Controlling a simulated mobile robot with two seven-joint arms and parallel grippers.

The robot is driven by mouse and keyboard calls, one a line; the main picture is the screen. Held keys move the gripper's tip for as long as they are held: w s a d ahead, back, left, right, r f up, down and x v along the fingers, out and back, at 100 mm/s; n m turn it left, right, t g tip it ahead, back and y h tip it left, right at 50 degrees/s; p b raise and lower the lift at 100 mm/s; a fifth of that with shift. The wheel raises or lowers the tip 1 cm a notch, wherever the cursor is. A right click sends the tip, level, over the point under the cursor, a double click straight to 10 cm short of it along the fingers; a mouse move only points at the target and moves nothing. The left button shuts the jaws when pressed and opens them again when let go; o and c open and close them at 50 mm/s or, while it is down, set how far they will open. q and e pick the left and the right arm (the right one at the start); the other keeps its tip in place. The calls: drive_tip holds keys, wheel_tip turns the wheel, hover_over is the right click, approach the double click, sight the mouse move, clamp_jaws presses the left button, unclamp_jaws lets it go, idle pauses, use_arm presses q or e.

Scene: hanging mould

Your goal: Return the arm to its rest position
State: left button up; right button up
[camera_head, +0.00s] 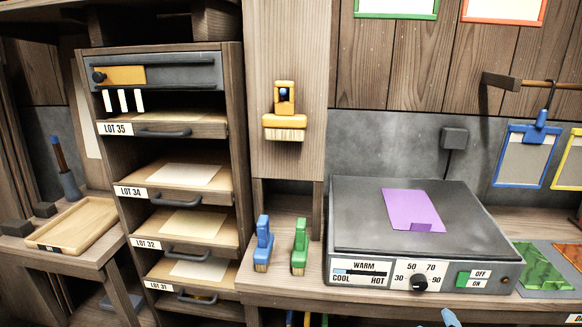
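Neither of my grippers can be made out in the head view, and no arm is clearly visible. A blue-framed mould (527,158) hangs at the right by a blue clip and hook from a wooden rod (515,83). A yellow-framed mould (570,160) hangs beside it, cut off by the right edge. A purple sheet (412,210) lies on the hot plate (350,215).
A drawer rack (238,150) stands left of centre. A wooden tray (50,240) lies left. A small pale-blue thing (450,318) at the bottom edge is unclear.

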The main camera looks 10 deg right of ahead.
drive_tip(key=s+a+f+m+g+y, duration=0.2)
drive_tip(key=s+a+f+m+g, duration=0.1)
drive_tip(key=s, duration=0.6)
drive_tip(key=s+a+f+m+g+y, duration=0.2)
drive_tip(key=s+a+f+m+g, duration=0.1)
drive_tip(key=s+a+f, duration=0.3)
drive_tip(key=s+f, duration=0.2)
drive_tip(key=s, duration=0.2)
drive_tip(key=shift+s+f+m+y, duration=0.25)
drive_tip(key=shift+m+y, duration=0.05)
drive_tip(key=shift+m, duration=0.1)
